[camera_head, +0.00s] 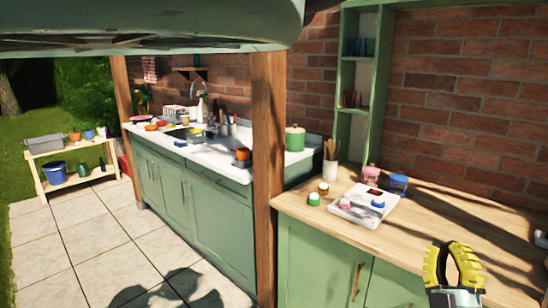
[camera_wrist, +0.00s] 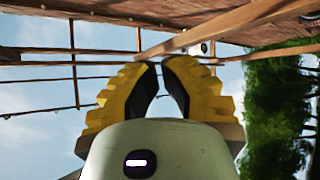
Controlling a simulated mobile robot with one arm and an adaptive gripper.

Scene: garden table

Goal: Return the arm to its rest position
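My gripper (camera_head: 449,247) is at the lower right of the head view, pointing up, in front of the wooden counter. Its yellow ridged fingers also fill the middle of the wrist view (camera_wrist: 160,66). The fingertips come together there with almost no gap, and I see nothing held between them. The wrist view looks up past the fingers to roof beams and sky. Most of my arm is out of the head view.
The wooden counter (camera_head: 470,222) carries a white tray (camera_head: 352,214), small jars and a utensil cup (camera_head: 330,170). A wooden post (camera_head: 267,180) stands left of it, before a green sink unit (camera_head: 215,215). Paved floor (camera_head: 90,240) is open at left.

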